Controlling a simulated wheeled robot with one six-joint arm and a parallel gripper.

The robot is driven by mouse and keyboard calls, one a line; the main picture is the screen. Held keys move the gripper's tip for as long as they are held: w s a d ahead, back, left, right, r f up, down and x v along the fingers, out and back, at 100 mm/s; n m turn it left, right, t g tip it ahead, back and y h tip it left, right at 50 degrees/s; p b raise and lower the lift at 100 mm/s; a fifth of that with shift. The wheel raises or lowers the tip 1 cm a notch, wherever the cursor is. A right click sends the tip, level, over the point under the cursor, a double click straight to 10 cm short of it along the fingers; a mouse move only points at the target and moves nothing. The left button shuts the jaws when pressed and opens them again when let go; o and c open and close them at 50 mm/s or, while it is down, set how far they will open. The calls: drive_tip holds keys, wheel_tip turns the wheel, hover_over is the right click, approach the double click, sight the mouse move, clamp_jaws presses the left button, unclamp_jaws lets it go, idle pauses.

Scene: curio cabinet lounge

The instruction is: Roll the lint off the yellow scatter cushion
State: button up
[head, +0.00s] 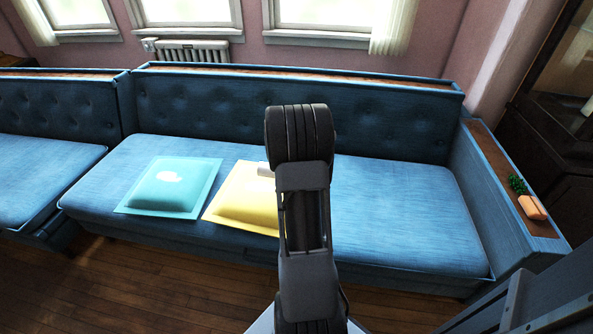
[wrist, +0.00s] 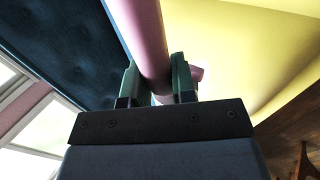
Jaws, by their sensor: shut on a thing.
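The yellow scatter cushion (head: 240,198) lies on the blue sofa seat, its right part hidden behind my arm. It fills the upper right of the wrist view (wrist: 235,45). My gripper (wrist: 156,80) is shut on a pink rod-like handle (wrist: 145,30), which looks like part of a lint roller. A small pinkish part (wrist: 197,73) shows beside the right finger. In the head view a small white piece (head: 265,171) shows at the cushion's upper edge beside my arm; my gripper is hidden there. I cannot make out lint on the yellow cushion or tell whether the tool touches it.
A teal cushion (head: 172,187) with a pale patch on top lies left of the yellow one. The blue sofa (head: 400,210) has free seat to the right. An orange object (head: 532,207) and a small green plant (head: 517,185) sit on its right arm. Wooden floor (head: 130,284) lies in front.

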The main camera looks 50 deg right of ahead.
drive_tip(key=shift+w+d+r+n, duration=0.1)
drive_tip(key=shift+w+d+n, duration=0.05)
drive_tip(key=shift+w+n, duration=0.15)
